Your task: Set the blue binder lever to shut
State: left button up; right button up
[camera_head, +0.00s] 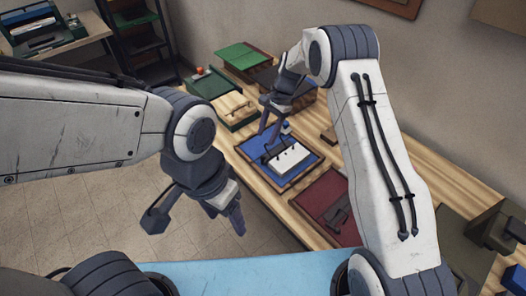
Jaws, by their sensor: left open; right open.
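The blue binder (257,171) lies open on the wooden table, with white sheets (287,165) on its right part. Dark curved metal parts show around the sheets' upper edge; the lever is small, and I cannot tell its position. My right gripper (268,130) is open and points down over the far part of the blue binder. Its fingers hide some of that part, and I cannot tell whether they touch it. My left gripper (196,220) is open and empty, over the floor left of the table, well away from the binder.
A dark red binder (313,199) with a dark mechanism lies nearer on the table. Green-edged trays (235,122) and a green-topped box (243,56) stand farther back. A dark shelf (140,40) and another desk are at the far left.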

aim_at(263, 157)
jog(key=shift+m, duration=0.8)
jog(key=f+p, duration=0.1)
jog(key=f, duration=0.2)
jog(key=f+p, duration=0.1)
jog(key=f, duration=0.3)
jog(key=a+f+p, duration=0.1)
jog(key=f+p, duration=0.1)
jog(key=f, duration=0.2)
jog(key=shift+a+f, duration=0.1)
jog(key=shift+f, duration=0.15)
jog(key=shift+a+f, duration=0.15)
jog(key=shift+f, duration=0.35)
